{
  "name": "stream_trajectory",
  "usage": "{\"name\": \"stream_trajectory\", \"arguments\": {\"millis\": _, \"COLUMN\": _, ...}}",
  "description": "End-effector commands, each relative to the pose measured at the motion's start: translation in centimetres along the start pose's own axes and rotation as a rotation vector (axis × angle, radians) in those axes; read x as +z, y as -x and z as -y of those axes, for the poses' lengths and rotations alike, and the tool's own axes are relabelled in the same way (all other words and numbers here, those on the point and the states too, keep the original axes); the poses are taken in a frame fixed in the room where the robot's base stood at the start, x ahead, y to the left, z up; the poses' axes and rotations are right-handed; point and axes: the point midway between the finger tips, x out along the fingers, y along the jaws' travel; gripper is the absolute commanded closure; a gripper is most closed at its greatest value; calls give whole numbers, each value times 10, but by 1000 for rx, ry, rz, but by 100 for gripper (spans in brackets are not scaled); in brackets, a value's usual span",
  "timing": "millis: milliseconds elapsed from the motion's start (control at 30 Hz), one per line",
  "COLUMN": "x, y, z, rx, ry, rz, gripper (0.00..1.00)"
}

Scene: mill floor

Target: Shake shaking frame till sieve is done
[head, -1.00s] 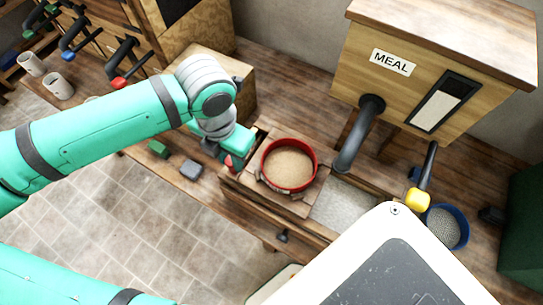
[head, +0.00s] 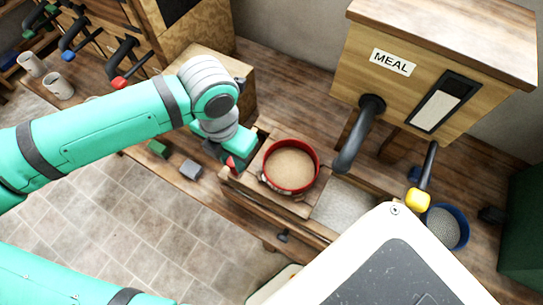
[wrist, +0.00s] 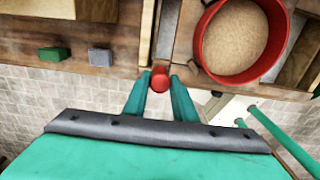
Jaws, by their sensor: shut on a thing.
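The red sieve (head: 291,187) holds tan meal and sits on the wooden shaking frame (head: 313,204) on the bench. In the wrist view the sieve (wrist: 198,50) is at the upper right. My gripper (head: 232,166) is at the left end of the frame. In the wrist view its two fingers are shut on a red handle (wrist: 159,80), one finger on each side. The handle's link to the frame is partly hidden by my gripper in the head view.
The wooden meal bin (head: 440,45), with a dark spout (head: 358,135), stands right of the sieve. Green (head: 158,149) and grey (head: 191,169) blocks lie near the bench's front edge. Two mugs (head: 58,86) stand far left.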

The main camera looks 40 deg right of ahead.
Motion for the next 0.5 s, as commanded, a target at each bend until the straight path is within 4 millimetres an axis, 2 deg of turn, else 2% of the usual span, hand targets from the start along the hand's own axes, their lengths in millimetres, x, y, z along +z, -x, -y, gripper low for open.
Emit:
{"name": "stream_trajectory", "arguments": {"millis": 300, "x": 0, "y": 0, "z": 44, "rx": -1, "ry": -4, "rz": 0, "gripper": 91}}
{"name": "stream_trajectory", "arguments": {"millis": 500, "x": 0, "y": 0, "z": 56, "rx": 0, "ry": 1, "rz": 0, "gripper": 91}}
